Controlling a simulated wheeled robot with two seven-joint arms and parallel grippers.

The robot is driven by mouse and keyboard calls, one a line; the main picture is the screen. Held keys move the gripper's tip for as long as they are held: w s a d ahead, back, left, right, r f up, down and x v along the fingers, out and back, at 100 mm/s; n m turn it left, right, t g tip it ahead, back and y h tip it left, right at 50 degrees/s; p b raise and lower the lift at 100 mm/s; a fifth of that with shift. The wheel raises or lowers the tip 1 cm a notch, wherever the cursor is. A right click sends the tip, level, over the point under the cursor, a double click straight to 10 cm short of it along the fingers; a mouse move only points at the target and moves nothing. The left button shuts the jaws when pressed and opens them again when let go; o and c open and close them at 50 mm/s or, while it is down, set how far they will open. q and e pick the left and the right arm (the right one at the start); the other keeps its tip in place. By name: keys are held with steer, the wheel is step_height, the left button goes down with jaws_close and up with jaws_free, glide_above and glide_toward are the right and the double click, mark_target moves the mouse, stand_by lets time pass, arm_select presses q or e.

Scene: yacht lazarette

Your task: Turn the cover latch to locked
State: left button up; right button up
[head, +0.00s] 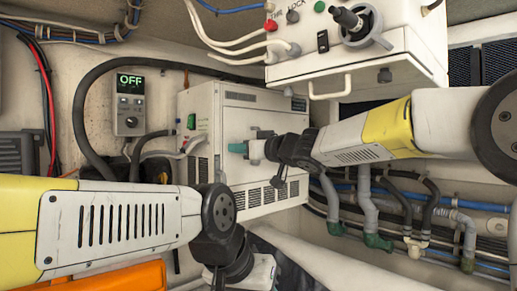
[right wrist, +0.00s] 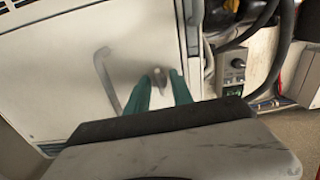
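The small brownish latch (right wrist: 158,77) stands out from that cover. My right gripper (head: 238,147) is in front of the cabinet. In the right wrist view its two green fingers (right wrist: 161,76) are apart, with the latch between or just beyond their tips. Contact cannot be told, and no lock marking is legible. My left gripper (head: 260,272) is low in the head view, its fingers hidden.
A curved grey handle (right wrist: 106,78) is beside the latch. A control unit (head: 129,103) reading OFF hangs on the wall at left. A white box (head: 340,70) with knobs overhangs at upper right. Pipes and hoses (head: 370,205) run along the right wall. Something orange (head: 120,277) lies at lower left.

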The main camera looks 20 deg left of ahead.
jaws_close()
steer(key=shift+m, duration=0.3)
steer(key=shift+o, duration=2.2)
jaws_free()
steer(key=v, duration=0.7)
steer(key=shift+s+d, duration=0.2)
steer(key=shift+d, duration=0.1)
